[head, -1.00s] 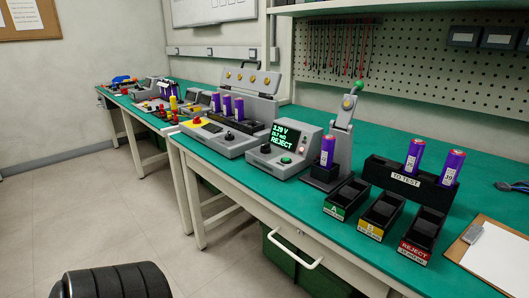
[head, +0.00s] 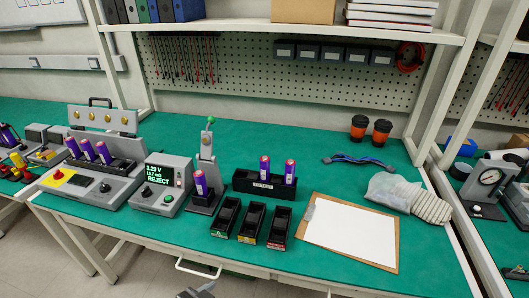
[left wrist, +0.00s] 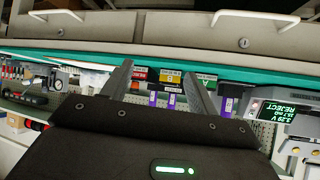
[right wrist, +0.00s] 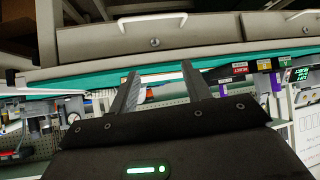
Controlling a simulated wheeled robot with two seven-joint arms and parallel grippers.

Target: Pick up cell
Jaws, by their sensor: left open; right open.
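Purple cells with white labels stand upright in the head view. One cell (head: 200,183) is in the tester's lever fixture (head: 206,150). Two cells, (head: 265,167) and (head: 290,171), stand in the black TO TEST rack (head: 262,184). Several more stand in the grey device at left, including a cell (head: 88,150). The tester (head: 163,184) reads REJECT. My left gripper (left wrist: 157,68) is open and empty in its wrist view, with rack cells (left wrist: 153,98) beyond its fingers. My right gripper (right wrist: 159,70) is open and empty, facing the bench front, apart from any cell.
Three black bins stand before the rack: green-labelled (head: 225,217), yellow-labelled (head: 251,223) and red-labelled (head: 279,228). A clipboard (head: 350,232) lies right of them. The back centre is clear.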

